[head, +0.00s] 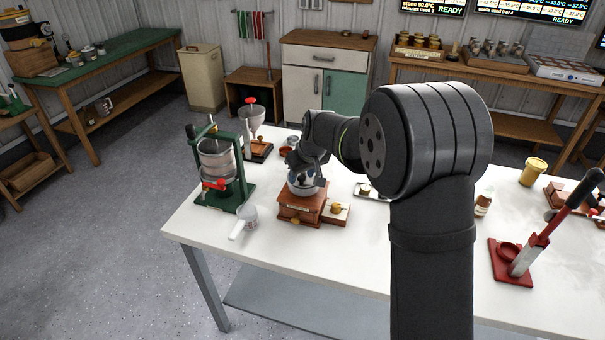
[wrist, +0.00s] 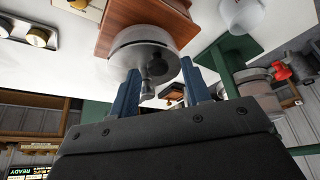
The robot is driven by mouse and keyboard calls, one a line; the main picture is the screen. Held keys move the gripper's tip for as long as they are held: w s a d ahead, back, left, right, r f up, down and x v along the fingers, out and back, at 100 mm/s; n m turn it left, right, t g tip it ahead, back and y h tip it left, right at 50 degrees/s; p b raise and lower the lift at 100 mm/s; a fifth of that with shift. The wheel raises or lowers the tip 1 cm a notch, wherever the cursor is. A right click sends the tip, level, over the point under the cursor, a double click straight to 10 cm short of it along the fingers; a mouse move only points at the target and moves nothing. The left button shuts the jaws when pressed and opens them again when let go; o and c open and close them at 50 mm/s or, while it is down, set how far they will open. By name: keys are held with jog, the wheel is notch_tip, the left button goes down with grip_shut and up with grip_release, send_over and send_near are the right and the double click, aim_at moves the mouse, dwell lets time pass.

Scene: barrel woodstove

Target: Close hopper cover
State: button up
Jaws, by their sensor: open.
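A wooden hand grinder (head: 301,208) stands on the white table, with a round grey metal hopper (head: 302,188) on top. In the wrist view, the grinder's wooden body (wrist: 126,22) is at the top and the hopper (wrist: 130,44) is in front of my fingers. My gripper (head: 305,172) is at the hopper, partly hidden by my own arm in the head view. Its two blue fingers are apart in the wrist view (wrist: 160,68), on either side of a small grey knob or stem (wrist: 157,70). I cannot tell whether the fingers touch it, or how the hopper cover sits.
A green-framed press (head: 218,170) stands left of the grinder. A small tray (head: 372,191) is right of the grinder. A red stand with a lever (head: 520,255) and a yellow jar (head: 533,172) are farther right.

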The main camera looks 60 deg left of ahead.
jog(key=shift+c, duration=0.4)
grip_shut()
jog(key=shift+o, duration=0.4)
grip_release()
jog(key=v, duration=1.7)
jog(key=shift+r, duration=0.15)
jog(key=shift+s, duration=0.15)
